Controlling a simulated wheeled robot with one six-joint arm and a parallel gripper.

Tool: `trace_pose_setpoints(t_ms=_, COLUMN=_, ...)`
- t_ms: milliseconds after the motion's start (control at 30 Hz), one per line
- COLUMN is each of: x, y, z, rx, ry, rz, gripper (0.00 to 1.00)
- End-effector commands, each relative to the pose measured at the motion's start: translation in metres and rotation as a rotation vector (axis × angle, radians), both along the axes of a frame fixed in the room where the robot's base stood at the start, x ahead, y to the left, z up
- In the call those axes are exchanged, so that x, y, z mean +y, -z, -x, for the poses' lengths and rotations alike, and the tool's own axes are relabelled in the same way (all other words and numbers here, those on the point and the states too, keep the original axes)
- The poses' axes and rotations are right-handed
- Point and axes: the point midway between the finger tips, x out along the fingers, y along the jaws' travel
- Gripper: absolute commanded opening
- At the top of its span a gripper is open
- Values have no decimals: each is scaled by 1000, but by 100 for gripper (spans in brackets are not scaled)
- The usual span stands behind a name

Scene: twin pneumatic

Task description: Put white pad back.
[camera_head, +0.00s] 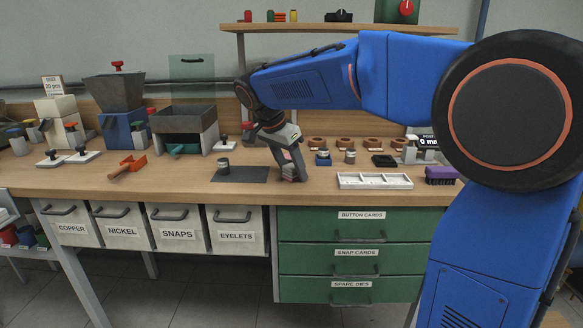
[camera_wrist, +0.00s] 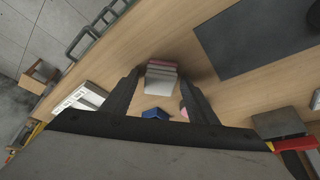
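A small block with a pale, whitish face and pinkish-grey layered bands (camera_wrist: 160,78) shows between my fingertips in the wrist view; I take it to be the white pad. It appears to be on or just above the wooden bench. My gripper (camera_wrist: 160,82) is open, with a finger on each side of the block and some bench visible between. In the head view my gripper (camera_head: 291,176) points down at the bench, right of the dark mat (camera_head: 240,174). The block is mostly hidden there by the gripper.
The white compartment tray (camera_head: 375,181) stands to the right, with a purple brush (camera_head: 441,175) beyond it. A small blue-based item (camera_head: 323,158) and a metal cylinder (camera_head: 350,157) stand close behind. A grey cylinder (camera_head: 223,164) is on the mat's left part.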

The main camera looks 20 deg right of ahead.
Motion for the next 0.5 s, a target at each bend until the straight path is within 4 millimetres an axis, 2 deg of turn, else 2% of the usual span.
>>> trace_pose_setpoints(t_ms=267, x=1, y=-4, z=0, rx=-1, ry=0, rz=0, gripper=53)
trace_pose_setpoints(t_ms=367, x=5, y=-14, z=2, rx=-2, ry=-1, rz=-1, gripper=53)
trace_pose_setpoints(t_ms=500, x=14, y=-36, z=6, rx=-4, ry=-2, rz=-1, gripper=53)
